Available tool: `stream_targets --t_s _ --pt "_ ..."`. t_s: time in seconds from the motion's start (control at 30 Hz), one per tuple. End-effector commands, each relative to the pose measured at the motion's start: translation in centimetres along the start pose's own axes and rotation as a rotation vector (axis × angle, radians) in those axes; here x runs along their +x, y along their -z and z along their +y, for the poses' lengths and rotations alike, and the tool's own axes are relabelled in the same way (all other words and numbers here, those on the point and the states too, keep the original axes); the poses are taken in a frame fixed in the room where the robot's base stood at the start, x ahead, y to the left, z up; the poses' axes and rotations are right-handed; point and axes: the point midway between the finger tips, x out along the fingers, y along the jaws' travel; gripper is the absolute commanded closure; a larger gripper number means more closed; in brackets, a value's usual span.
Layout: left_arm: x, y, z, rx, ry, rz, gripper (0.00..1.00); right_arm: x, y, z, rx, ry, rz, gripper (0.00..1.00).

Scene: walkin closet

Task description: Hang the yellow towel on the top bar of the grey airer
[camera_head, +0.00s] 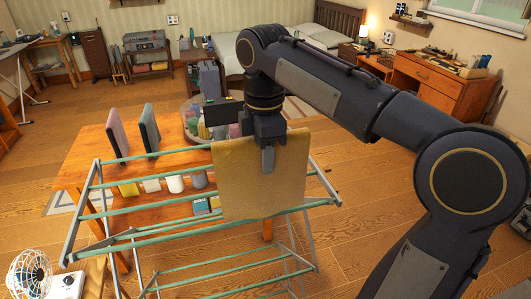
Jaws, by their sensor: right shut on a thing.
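The yellow towel (247,192) hangs as a flat, upright sheet from my right gripper (268,160), which is shut on its upper edge. The grey airer (150,236), with green bars and grey side frames, stands in the front left and middle of the view. The towel is in front of the right part of the airer and hides stretches of its bars. The top bar (155,156) shows to the left of the towel, near its top edge. I cannot tell whether the towel touches the bar. My left gripper is not in view.
A wooden table (85,160) behind the airer holds a pink upright board (117,134), a green one (149,128) and several small containers. A white fan (30,272) is at the front left. A bed and a desk (435,85) stand at the back. Floor is clear at right.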

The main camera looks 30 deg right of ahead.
Motion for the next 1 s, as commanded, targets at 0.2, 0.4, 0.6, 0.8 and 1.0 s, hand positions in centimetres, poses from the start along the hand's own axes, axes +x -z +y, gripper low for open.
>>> stream_targets --t_s 0.2,0.4,0.6,0.8,1.0 --pt "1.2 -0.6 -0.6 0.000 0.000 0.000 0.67 2.1 0.0 0.0 0.000 -0.001 0.000 1.00" --pt "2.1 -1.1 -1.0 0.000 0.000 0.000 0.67 3.7 0.0 0.0 0.001 0.000 0.000 1.00" --pt "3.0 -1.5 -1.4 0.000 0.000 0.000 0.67 5.3 0.0 0.0 0.001 -0.001 0.000 1.00" --pt "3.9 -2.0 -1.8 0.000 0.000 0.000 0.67 6.9 0.0 0.0 0.001 0.000 0.000 1.00" --pt "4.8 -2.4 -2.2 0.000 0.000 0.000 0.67 8.5 0.0 0.0 0.001 -0.001 0.000 1.00"
